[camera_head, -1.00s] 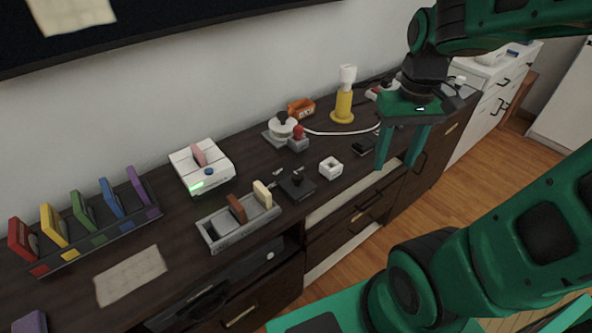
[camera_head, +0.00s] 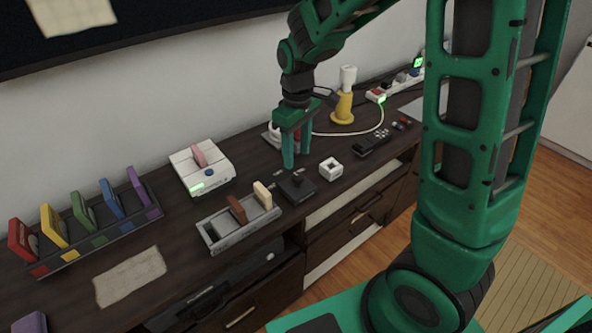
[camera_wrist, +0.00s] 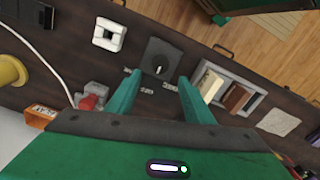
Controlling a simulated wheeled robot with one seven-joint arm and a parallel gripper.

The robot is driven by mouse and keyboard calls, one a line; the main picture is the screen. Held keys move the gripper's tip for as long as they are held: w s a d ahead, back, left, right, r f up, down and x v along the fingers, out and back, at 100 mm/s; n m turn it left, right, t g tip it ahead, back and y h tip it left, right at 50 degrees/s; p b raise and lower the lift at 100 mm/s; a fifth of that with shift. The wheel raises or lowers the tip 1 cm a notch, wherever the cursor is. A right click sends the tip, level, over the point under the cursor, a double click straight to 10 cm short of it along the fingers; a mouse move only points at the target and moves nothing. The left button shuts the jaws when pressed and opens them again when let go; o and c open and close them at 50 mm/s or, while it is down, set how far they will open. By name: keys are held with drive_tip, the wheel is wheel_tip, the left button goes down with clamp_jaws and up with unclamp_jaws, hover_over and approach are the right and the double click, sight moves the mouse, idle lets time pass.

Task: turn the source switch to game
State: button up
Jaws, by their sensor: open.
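A dark square box with a black knob, which looks like the source switch (camera_head: 298,188), sits on the dark cabinet top near its front edge. In the wrist view the switch (camera_wrist: 161,54) shows a small white mark on the knob, on the side facing my gripper. Two small pale labels (camera_wrist: 147,90) lie beside it on the cabinet top; I cannot read them. My gripper (camera_head: 296,160) is open and empty, pointing down just behind the switch. In the wrist view my gripper (camera_wrist: 160,77) has its fingers spread on either side of the labels, apart from the knob.
A white square block (camera_head: 330,169) stands right of the switch, and a grey tray (camera_head: 215,238) with upright cartridges stands left. A white console (camera_head: 213,175) is behind the tray. A red-topped grey device (camera_wrist: 91,97) is close to my gripper. A yellow lamp (camera_head: 342,108) stands farther back.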

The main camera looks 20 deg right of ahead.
sight(297, 175)
wheel_tip(297, 175, down, 7)
drive_tip(key=shift+f, duration=0.15)
idle(0.4)
drive_tip(key=c, duration=1.1)
drive_tip(key=shift+o, duration=0.2)
drive_tip(key=shift+m, duration=0.3)
drive_tip(key=m, duration=0.3)
drive_tip(key=shift+d+m, duration=0.1)
drive_tip(key=shift+m, duration=2.5)
